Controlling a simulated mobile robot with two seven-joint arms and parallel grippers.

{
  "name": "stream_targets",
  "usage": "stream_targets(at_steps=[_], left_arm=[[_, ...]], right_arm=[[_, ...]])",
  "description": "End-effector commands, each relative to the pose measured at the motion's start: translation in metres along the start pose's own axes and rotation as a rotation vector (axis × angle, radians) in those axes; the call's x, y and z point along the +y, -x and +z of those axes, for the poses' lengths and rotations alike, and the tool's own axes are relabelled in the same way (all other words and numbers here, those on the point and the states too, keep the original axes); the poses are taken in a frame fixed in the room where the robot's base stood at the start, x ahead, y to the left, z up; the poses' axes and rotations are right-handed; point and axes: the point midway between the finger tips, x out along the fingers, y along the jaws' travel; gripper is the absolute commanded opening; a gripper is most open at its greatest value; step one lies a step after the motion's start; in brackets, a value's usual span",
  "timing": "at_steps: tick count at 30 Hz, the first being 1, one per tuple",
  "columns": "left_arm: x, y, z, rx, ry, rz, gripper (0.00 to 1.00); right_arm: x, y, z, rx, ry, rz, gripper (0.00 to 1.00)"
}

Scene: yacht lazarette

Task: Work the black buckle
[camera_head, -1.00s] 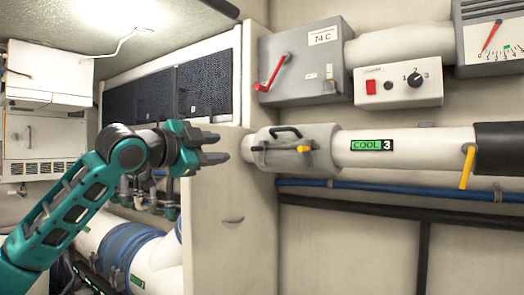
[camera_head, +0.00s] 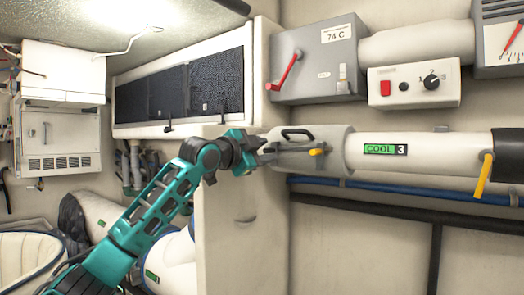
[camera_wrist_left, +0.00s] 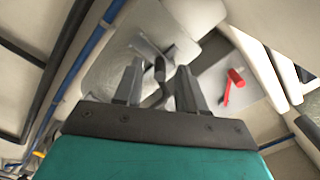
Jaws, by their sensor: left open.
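A black arched handle, which looks like the black buckle (camera_head: 297,131), sits on top of a grey cylindrical housing (camera_head: 335,145) around the wide white pipe. A yellow-tipped lever (camera_head: 318,152) lies on the housing's front. My left gripper (camera_head: 270,150) is at the housing's left end, with its fingers pointing at it and partly covering it. It is open. In the left wrist view, dark parts of the buckle (camera_wrist_left: 160,72) show between the two fingers (camera_wrist_left: 160,66); I cannot tell whether they touch. My right gripper is not in view.
A grey box with a red lever (camera_head: 286,72) is above the housing. A white control box (camera_head: 414,82) is to its right. A blue pipe (camera_head: 400,194) runs below. A cream panel (camera_head: 240,225) stands below my left gripper. A yellow handle (camera_head: 484,174) hangs at right.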

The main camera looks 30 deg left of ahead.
Motion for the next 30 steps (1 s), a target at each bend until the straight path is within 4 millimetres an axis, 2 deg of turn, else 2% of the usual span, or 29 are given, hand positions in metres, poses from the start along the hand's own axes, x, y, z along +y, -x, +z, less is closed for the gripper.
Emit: stream_targets(at_steps=[3,15,24,30], left_arm=[[0.0,0.0,0.0,0.0,0.0,0.0,0.38],[0.0,0.0,0.0,0.0,0.001,0.0,0.0],[0.001,0.001,0.001,0.002,0.001,-0.003,0.0],[0.006,0.002,0.004,0.028,0.002,-0.041,0.0]], right_arm=[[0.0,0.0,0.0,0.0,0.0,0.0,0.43],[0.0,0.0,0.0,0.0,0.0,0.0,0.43],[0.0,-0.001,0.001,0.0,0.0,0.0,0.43],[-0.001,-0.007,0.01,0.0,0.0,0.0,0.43]])
